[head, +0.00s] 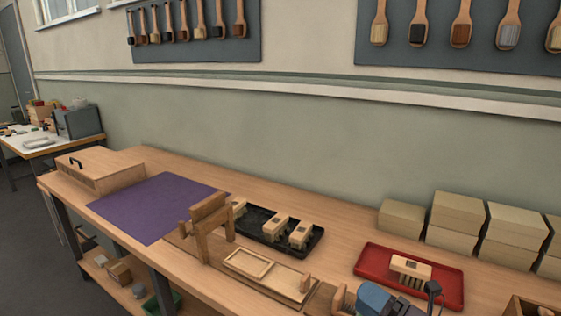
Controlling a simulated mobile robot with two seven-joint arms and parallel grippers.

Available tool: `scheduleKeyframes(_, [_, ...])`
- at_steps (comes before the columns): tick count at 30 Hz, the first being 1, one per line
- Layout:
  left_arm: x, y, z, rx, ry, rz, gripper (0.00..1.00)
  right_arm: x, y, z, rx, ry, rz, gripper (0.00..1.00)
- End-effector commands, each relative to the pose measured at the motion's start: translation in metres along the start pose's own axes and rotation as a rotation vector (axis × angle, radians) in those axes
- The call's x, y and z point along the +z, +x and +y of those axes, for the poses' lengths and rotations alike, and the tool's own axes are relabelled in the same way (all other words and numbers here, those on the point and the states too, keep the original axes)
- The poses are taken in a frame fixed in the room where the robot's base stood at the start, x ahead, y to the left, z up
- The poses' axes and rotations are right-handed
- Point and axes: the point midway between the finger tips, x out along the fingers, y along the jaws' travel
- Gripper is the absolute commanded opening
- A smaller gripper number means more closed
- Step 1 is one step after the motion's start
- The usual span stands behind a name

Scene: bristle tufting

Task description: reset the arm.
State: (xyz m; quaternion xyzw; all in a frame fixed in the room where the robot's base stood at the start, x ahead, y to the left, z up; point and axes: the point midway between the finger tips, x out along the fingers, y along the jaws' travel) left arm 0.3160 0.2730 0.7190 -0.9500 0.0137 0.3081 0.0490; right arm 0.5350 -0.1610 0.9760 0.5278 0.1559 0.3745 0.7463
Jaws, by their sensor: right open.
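My right gripper (405,303) shows only in part at the bottom edge of the head view, right of centre. It is open, with blue-grey and dark parts visible, and the rest is cut off by the frame. I cannot tell whether the gripper touches anything. My left gripper is not in view.
A wooden fixture (208,226) stands mid-bench (330,222). Behind it, a black tray (262,240) holds tufted blocks. A purple mat (150,207) lies left, beside a wooden box (100,172). Several cardboard boxes (458,212) stand along the wall. Bare bench shows between the trays.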

Motion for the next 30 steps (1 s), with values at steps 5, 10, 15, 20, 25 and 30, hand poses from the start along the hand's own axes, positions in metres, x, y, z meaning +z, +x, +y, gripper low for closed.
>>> scheduleKeyframes(5, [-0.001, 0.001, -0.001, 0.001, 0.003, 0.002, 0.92, 0.016, -0.032, -0.006, -0.03, 0.305, -0.338, 0.59])
scheduleKeyframes(10, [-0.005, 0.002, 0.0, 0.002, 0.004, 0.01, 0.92, 0.024, -0.076, -0.027, -0.104, 0.593, -0.646, 0.59])
scheduleKeyframes(15, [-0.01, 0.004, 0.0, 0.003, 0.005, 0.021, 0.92, 0.012, -0.13, -0.054, -0.22, 0.877, -0.943, 0.59])
scheduleKeyframes(20, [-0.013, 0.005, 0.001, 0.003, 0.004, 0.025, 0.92, -0.018, -0.184, -0.076, -0.363, 1.137, -1.205, 0.59])
scheduleKeyframes(25, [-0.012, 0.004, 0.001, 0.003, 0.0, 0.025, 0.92, -0.068, -0.238, -0.086, -0.548, 1.393, -1.45, 0.59])
scheduleKeyframes(30, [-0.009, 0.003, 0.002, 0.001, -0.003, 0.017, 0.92, -0.108, -0.271, -0.084, -0.698, 1.558, -1.601, 0.59])
